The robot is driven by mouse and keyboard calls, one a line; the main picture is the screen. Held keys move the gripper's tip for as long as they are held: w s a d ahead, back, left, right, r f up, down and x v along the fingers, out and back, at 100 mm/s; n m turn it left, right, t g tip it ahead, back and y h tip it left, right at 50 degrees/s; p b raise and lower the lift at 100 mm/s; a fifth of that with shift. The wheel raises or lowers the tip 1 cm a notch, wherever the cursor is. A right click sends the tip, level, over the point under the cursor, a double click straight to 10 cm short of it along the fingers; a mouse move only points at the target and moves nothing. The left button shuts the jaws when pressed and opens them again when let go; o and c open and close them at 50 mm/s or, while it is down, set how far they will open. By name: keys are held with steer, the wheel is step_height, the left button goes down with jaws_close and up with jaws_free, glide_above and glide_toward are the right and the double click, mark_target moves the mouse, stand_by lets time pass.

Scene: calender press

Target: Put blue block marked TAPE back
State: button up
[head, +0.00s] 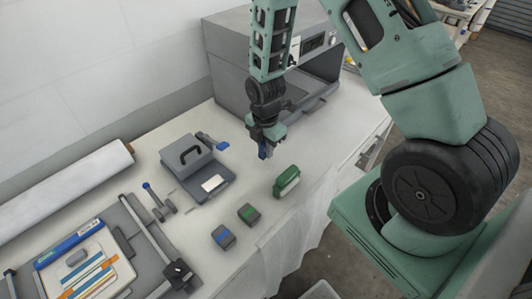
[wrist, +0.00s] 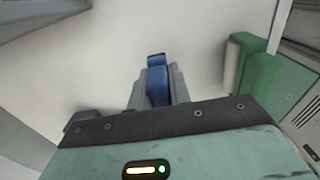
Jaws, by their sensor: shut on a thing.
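My gripper (head: 265,148) is shut on a blue block (head: 262,153), over the white table in front of the grey press. In the wrist view the blue block (wrist: 157,82) stands between the two grey fingers of my gripper (wrist: 158,88), its far end showing beyond them. No lettering on it can be read. The block appears to be held above the table; the exact gap cannot be told. A green block (head: 286,181) stands on the table in front of my gripper, apart from it, and shows at the right in the wrist view (wrist: 257,77).
Two small dark blocks, one with a green top (head: 249,214) and one with a blue top (head: 223,237), lie near the front edge. A grey handled device (head: 188,158) with a blue lever stands left. The grey press (head: 232,85) is behind. A paper roll (head: 65,187) lies far left.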

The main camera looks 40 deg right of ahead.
steer(key=shift+f+p, duration=0.45)
steer(key=shift+f, duration=1.2)
steer(key=shift+f, duration=0.2)
steer(key=o, duration=0.9)
steer(key=shift+r, duration=0.1)
